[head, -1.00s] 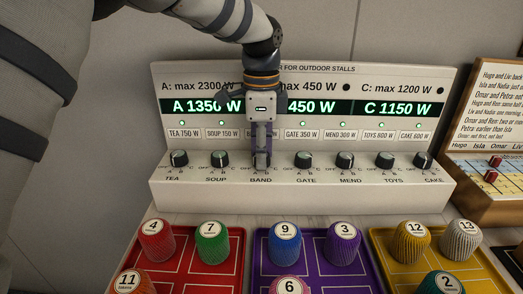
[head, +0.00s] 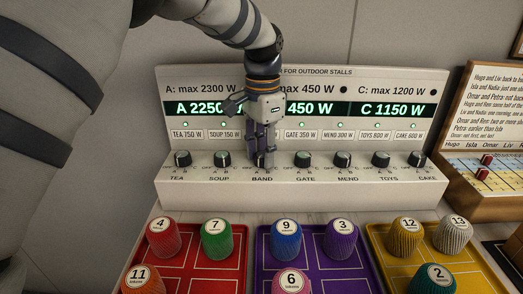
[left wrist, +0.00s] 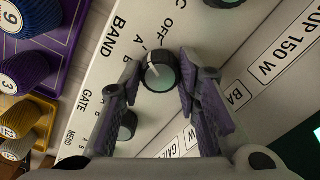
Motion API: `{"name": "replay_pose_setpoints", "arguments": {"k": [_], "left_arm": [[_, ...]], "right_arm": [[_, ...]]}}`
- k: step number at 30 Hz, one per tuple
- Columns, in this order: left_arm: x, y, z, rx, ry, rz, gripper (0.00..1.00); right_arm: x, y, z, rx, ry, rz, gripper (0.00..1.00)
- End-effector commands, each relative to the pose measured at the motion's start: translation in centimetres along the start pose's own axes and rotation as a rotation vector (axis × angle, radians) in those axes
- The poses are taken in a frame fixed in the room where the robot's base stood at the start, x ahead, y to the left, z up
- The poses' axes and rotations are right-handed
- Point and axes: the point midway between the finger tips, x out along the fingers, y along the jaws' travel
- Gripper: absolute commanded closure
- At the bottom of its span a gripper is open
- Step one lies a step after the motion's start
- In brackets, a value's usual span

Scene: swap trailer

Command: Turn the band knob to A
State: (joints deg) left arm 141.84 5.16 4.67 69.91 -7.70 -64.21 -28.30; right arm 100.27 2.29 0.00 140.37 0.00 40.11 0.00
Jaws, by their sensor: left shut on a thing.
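The band knob (left wrist: 160,72) is a dark round knob with a greenish face and a white pointer line, above the BAND label (head: 262,178) on the white panel. In the left wrist view its pointer is toward the upper left, on the side of the A mark. My left gripper (head: 264,158) points down at the panel from above, its two fingers on either side of the knob and shut on it. In the head view the fingers mostly hide the knob. The green display (head: 205,109) reads A 2250, its end hidden by my gripper. My right gripper is not in view.
The soup knob (head: 223,159) and gate knob (head: 302,159) stand close on either side. A red tray (head: 200,270), a purple tray (head: 312,268) and a yellow tray with numbered pieces lie in front. A wooden-framed board (head: 485,190) stands at the right.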

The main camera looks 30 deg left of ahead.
Motion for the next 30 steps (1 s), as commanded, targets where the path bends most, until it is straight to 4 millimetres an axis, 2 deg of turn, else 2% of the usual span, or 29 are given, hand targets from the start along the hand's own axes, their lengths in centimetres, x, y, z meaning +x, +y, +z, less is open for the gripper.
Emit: {"name": "replay_pose_setpoints", "arguments": {"k": [9, 24, 25, 27, 30], "left_arm": [[-0.05, -0.01, -0.05, -0.105, 0.002, -0.001, 0.98], [-0.02, -0.03, -0.05, -0.122, 0.002, -0.001, 0.98], [-0.02, -0.03, -0.05, -0.122, 0.002, -0.001, 0.65], [-0.02, -0.03, -0.05, -0.122, 0.002, -0.001, 0.49], [-0.01, -0.02, -0.04, -0.122, 0.001, -0.001, 0.49]], "right_arm": [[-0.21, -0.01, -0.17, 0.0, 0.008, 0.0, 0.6], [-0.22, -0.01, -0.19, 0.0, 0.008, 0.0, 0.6], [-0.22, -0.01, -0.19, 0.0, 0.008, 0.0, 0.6], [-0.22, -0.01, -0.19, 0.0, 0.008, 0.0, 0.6], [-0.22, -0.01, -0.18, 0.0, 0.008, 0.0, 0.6]]}}
